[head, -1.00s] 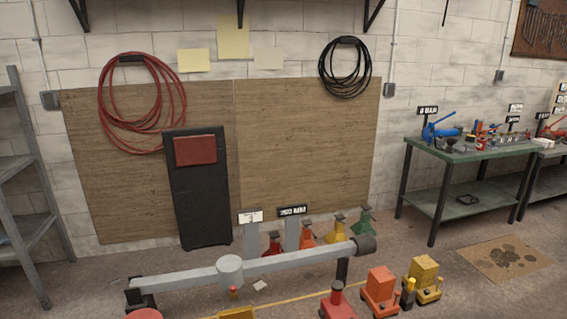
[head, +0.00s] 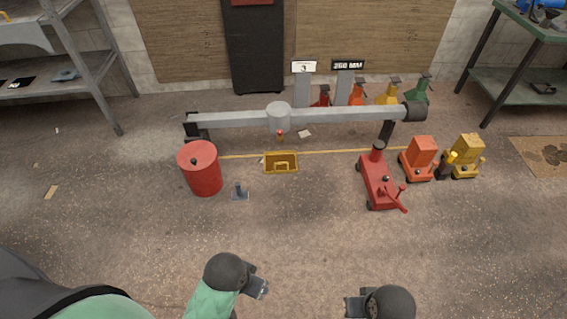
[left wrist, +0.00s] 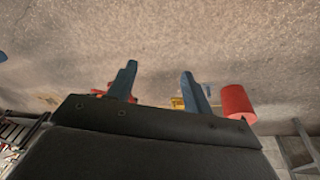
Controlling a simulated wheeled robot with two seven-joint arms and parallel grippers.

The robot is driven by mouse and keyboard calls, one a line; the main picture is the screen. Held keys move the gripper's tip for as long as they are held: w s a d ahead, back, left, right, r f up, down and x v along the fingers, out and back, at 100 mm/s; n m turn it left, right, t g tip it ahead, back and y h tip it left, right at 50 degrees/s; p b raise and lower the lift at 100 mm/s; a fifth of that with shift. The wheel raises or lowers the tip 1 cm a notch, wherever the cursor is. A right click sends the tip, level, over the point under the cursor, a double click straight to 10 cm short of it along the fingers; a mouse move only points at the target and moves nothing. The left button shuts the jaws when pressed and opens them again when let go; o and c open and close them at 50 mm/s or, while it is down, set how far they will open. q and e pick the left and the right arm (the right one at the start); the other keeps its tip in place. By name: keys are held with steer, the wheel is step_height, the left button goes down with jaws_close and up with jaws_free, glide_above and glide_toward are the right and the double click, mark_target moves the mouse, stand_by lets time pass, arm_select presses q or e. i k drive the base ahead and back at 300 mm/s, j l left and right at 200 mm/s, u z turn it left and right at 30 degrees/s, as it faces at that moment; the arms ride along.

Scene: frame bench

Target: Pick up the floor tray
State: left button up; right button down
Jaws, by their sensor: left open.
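A small yellow tray (head: 281,162) with a raised handle sits on the floor below the grey beam (head: 340,116). It appears to be the floor tray. A bit of yellow shows between the fingers in the left wrist view (left wrist: 177,102). My left gripper (head: 259,287) is at the bottom of the head view, well short of the tray. Its two fingers stand apart with nothing between them in the left wrist view (left wrist: 157,82). My right gripper (head: 354,306) is at the bottom edge, partly hidden by its wrist, so its jaws are unclear.
A red drum (head: 201,168) and a small grey stand (head: 240,191) are left of the tray. A red floor jack (head: 378,180) and orange (head: 419,158) and yellow machines (head: 466,155) stand to the right. Floor between my grippers and the tray is clear.

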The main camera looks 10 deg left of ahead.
mark_target(280, 158)
steer(key=i+u, duration=0.25)
steer(key=i, duration=0.55)
steer(key=i+l+u, duration=0.15)
steer(key=i+u, duration=0.15)
steer(key=i, duration=0.55)
